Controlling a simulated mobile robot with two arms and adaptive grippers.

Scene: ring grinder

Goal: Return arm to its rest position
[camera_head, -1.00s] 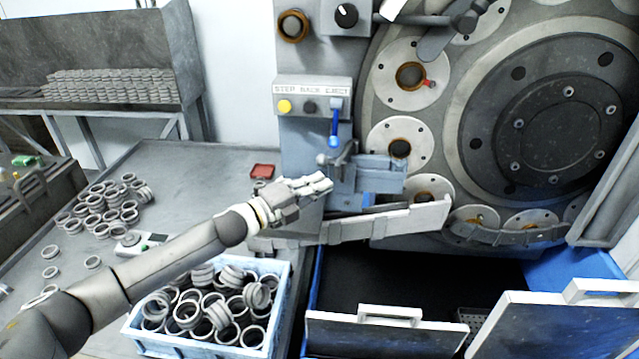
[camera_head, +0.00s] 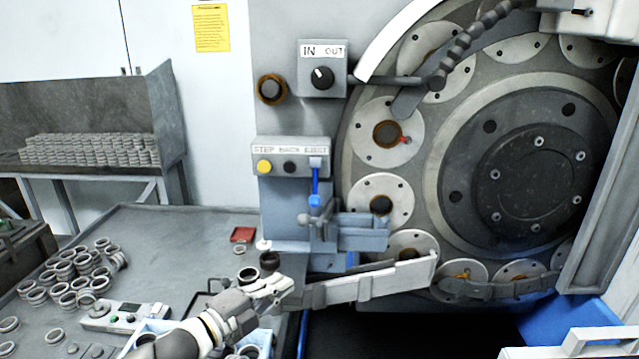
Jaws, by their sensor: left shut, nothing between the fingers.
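My left arm comes in from the bottom left, and its gripper (camera_head: 272,290) is shut and empty. The gripper is in front of the left end of the grey chute (camera_head: 368,281) of the ring grinder (camera_head: 520,150). It is below the control box with STEP, BACK and EJECT buttons (camera_head: 290,157); I cannot tell whether it touches the chute. The blue crate (camera_head: 150,328) with grey rings is mostly hidden behind my arm and cut off by the bottom edge. My right gripper is not in view.
The grey table (camera_head: 190,236) holds loose rings (camera_head: 72,276) at left, a small gauge box (camera_head: 124,316) and a small red tray (camera_head: 243,234). A rack of stacked rings (camera_head: 90,149) stands behind. The table's middle is clear.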

